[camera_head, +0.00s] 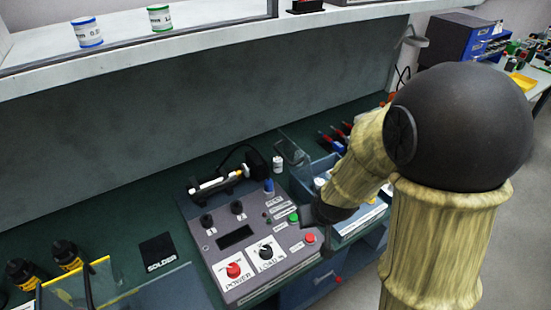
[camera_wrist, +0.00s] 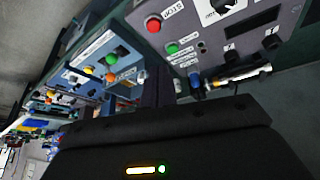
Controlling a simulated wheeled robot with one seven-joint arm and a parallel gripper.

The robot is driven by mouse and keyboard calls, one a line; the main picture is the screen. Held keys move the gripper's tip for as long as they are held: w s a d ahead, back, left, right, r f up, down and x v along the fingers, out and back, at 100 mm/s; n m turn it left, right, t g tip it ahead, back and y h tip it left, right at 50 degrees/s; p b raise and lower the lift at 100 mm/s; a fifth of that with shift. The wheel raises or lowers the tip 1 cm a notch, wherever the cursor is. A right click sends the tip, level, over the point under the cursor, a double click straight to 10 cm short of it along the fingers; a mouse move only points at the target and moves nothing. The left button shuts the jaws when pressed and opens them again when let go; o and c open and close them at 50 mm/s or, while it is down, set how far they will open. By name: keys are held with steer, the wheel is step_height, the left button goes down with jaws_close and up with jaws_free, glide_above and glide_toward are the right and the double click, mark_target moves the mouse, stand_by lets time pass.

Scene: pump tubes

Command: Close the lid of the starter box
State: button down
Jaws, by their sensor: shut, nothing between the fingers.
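A blue compartment box (camera_head: 312,170) stands right of the grey control panel, with a clear lid (camera_head: 296,149) raised at its back left. I cannot read a label that names it the starter box.
The control panel (camera_head: 210,238) has knobs, a green button (camera_head: 294,217) and a red button (camera_head: 310,238) close to my gripper. A clear panel (camera_head: 150,287) stands at front left, near dark bottles (camera_head: 67,254). A shelf (camera_head: 200,50) overhangs the bench. The green bench is bare at back left.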

steer(key=w+a+f+n+t+h+p, duration=0.1)
steer(key=w+a+n+t+p, duration=0.2)
steer(key=w+a, duration=0.4)
steer(key=s+a+r+n+t+h+p, duration=0.2)
steer(key=a+n+t+p, duration=0.3)
steer(key=a+n+t, duration=0.4)
steer(key=shift+r+n+t+h, duration=0.5)
steer(key=shift+r+n+h, duration=0.15)
steer(key=shift+n, duration=0.25)
steer(key=shift+w, duration=0.2)
steer(key=w+d+p, duration=0.5)
steer(key=w+p, duration=0.2)
steer(key=w, duration=0.5)
steer(key=shift+r, duration=0.3)
steer(key=shift+d+r, duration=0.1)
